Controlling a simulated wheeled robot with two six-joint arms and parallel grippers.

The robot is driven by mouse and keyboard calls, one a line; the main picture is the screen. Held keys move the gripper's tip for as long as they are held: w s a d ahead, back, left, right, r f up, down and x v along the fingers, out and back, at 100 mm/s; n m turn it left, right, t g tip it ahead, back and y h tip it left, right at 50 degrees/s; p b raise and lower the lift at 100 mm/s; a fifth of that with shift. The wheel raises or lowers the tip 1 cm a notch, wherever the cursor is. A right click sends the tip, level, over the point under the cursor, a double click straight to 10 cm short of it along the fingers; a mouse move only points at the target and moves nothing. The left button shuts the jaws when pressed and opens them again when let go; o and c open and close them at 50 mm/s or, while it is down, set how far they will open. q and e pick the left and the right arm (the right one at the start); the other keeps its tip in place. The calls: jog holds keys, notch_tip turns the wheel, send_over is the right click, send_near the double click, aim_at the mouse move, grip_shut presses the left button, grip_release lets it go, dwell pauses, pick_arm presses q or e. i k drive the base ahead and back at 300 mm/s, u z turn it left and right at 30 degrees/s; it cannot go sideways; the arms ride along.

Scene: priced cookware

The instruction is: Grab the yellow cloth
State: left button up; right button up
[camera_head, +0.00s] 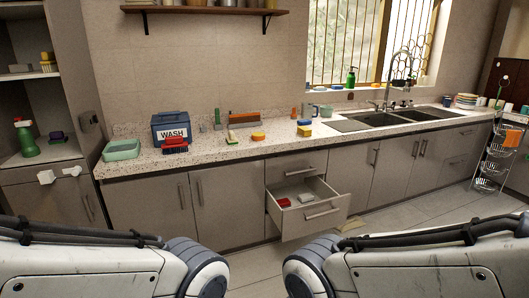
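On the counter, a yellow and blue sponge-like block (304,131) and an orange-yellow sponge (258,136) also show. Only links of my two arms show in the foreground, well short of the counter. Neither gripper is in view.
An open drawer (324,214) juts from the cabinets, holding a red thing (284,202) and a pale thing (306,197). The counter (220,153) carries a blue WASH box (171,129) and a green tray (121,150). A wire rack (491,165) stands right. Floor between is clear.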

aim_at(304, 131)
jog(key=i, duration=3.95)
